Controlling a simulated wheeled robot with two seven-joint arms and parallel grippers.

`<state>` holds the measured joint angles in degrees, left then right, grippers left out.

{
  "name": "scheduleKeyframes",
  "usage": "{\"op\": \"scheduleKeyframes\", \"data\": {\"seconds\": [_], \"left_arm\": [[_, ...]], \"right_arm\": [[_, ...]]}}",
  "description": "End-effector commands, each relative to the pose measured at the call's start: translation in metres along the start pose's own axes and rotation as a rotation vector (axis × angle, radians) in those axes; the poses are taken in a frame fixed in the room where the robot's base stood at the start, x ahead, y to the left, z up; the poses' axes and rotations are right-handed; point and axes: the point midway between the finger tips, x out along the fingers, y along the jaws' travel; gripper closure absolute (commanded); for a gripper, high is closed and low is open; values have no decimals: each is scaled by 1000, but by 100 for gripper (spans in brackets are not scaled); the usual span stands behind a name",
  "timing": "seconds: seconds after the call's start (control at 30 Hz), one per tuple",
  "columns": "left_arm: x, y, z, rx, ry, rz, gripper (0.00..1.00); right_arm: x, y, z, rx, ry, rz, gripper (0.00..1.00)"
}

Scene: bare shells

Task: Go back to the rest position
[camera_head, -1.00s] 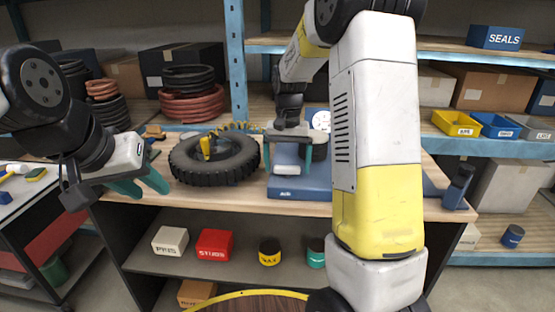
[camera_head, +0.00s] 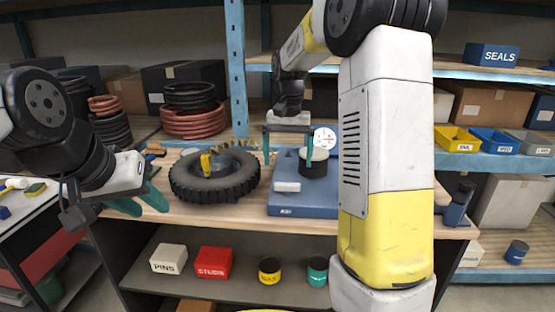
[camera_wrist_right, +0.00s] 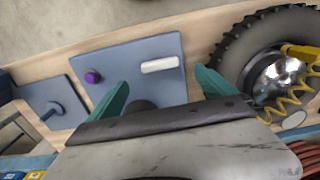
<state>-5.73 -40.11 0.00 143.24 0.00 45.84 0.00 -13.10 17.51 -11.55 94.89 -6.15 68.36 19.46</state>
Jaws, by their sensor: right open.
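In the head view my left gripper (camera_head: 141,202) hangs at the bench's left front edge, its teal fingers apart and nothing seen between them. My right gripper (camera_head: 287,143) is raised over the blue device (camera_head: 305,206) on the bench, fingers apart and empty. The device carries a white block (camera_head: 287,186), a dark cylinder (camera_head: 313,168) and a white dial (camera_head: 325,138). In the right wrist view the two teal fingers (camera_wrist_right: 160,92) are wide apart above the blue plate (camera_wrist_right: 120,65). The gripper body hides part of the dark round piece there.
A black tire (camera_head: 190,187) with a yellow coiled hose lies left of the device. Shelves behind hold hoses (camera_head: 193,123) and bins (camera_head: 456,137). Below the bench top sit PINS (camera_head: 168,259) and STUDS (camera_head: 213,262) boxes and two tins.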

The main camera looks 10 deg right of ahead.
Motion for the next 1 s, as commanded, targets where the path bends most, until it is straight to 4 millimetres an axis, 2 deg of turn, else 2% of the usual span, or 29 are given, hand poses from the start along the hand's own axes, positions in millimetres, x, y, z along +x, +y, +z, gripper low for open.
{"op": "scheduleKeyframes", "data": {"seconds": [0.13,0.27,0.4,0.6,0.8,0.9,1.0], "left_arm": [[0,0,0,0,0,0,64],[0,0,0,0,0,0,64],[0,0,0,0,0,0,64],[0,0,0,0,0,0,64],[0,0,0,0,0,0,64],[0,0,0,0,0,0,64],[0,0,0,0,0,0,64]], "right_arm": [[-6,2,6,-6,12,-14,5],[-25,10,30,-35,58,-64,5],[-50,19,76,-94,145,-140,5],[-67,31,145,-185,291,-218,5],[-63,38,205,-263,432,-251,5],[-58,40,224,-289,481,-255,5],[-53,41,234,-304,510,-254,5]]}}
